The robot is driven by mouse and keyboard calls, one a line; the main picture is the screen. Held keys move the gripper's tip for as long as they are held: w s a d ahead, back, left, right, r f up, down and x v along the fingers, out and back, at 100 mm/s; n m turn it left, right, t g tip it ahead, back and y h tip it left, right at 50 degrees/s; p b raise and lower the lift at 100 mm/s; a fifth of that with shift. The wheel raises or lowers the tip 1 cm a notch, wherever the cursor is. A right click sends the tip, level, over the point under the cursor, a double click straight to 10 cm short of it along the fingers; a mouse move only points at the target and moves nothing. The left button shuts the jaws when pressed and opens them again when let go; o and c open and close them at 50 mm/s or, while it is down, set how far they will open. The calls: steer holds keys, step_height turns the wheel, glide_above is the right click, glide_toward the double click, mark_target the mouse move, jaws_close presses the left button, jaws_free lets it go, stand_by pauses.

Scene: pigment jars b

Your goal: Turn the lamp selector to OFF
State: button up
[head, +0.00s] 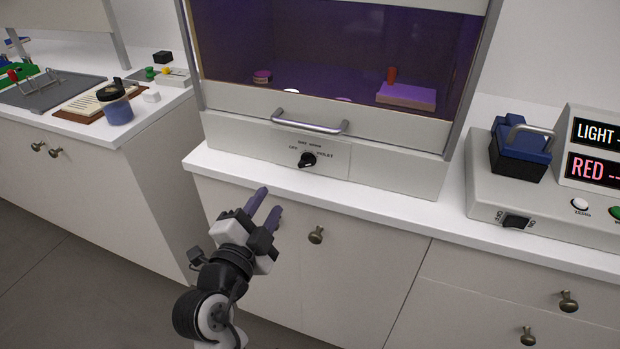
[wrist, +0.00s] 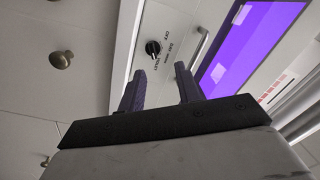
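The lamp selector (head: 307,160) is a round black knob with a light mark, on the pale front panel of the hooded cabinet. OFF is printed on its left and VIOLET on its right. Its mark seems to point right, toward VIOLET, but is small to read. The hood's inside glows violet. My gripper (head: 269,201) is in front of the counter edge, below and left of the knob, apart from it. Its two purple fingers are spread with nothing between them. In the wrist view, the selector (wrist: 153,47) shows beyond the fingertips (wrist: 159,74).
A metal handle bar (head: 309,126) sits just above the knob on the hood's sash. A cabinet door knob (head: 316,235) sticks out below the counter. A blue jar (head: 116,108) stands on the left counter. A console with a dark switch (head: 516,221) stands at right.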

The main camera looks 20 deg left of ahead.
mark_target(303, 166)
steer(key=shift+m+h, duration=0.3)
steer(key=shift+m, duration=0.1)
steer(key=w+p, duration=0.1)
steer(key=w, duration=0.3)
steer(key=w+d+p, duration=0.1)
steer(key=w+p, duration=0.1)
steer(key=w, duration=0.2)
steer(key=w+p, duration=0.2)
steer(key=w, duration=0.2)
steer(key=shift+w+d+f, duration=0.1)
steer(key=shift+d+f, duration=0.15)
steer(key=shift+d, duration=0.15)
steer(key=shift+w+f, duration=0.15)
steer(key=shift+w, duration=0.4)
jaws_close()
